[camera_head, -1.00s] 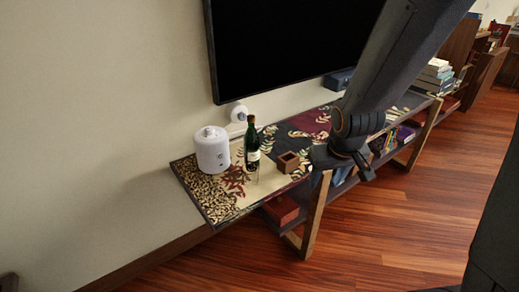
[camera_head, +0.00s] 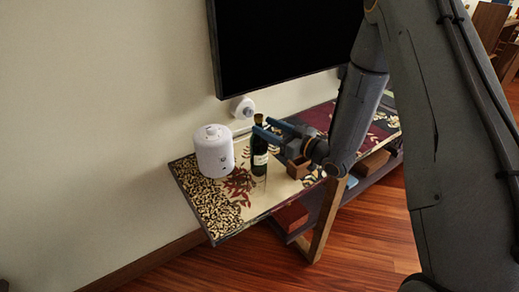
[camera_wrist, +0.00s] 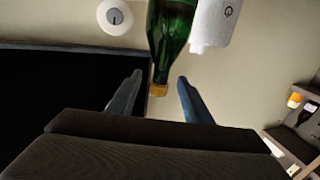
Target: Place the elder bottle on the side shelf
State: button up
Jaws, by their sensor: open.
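The dark green bottle (camera_head: 260,150) stands upright on the patterned shelf top (camera_head: 225,212), with a pale label and a gold cap. It also shows in the wrist view (camera_wrist: 172,30), its capped neck pointing down in the picture between my fingers. My gripper (camera_head: 264,127) is open at the bottle's neck height, its fingers reaching around or beside the neck; in the wrist view the two fingertips (camera_wrist: 158,80) lie apart on either side of the cap. I cannot tell whether either finger touches the glass.
A white cylindrical appliance (camera_head: 213,152) stands close left of the bottle. A small wooden box (camera_head: 298,167) sits just right of it, under my gripper. A black screen (camera_head: 275,45) hangs on the wall above.

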jog(key=p+x, duration=0.2)
jog(key=x, duration=0.5)
jog(key=shift+w+a+f, duration=0.15)
jog(key=shift+a, duration=0.1)
jog(key=shift+c, duration=0.3)
grip_shut()
dwell(0.9)
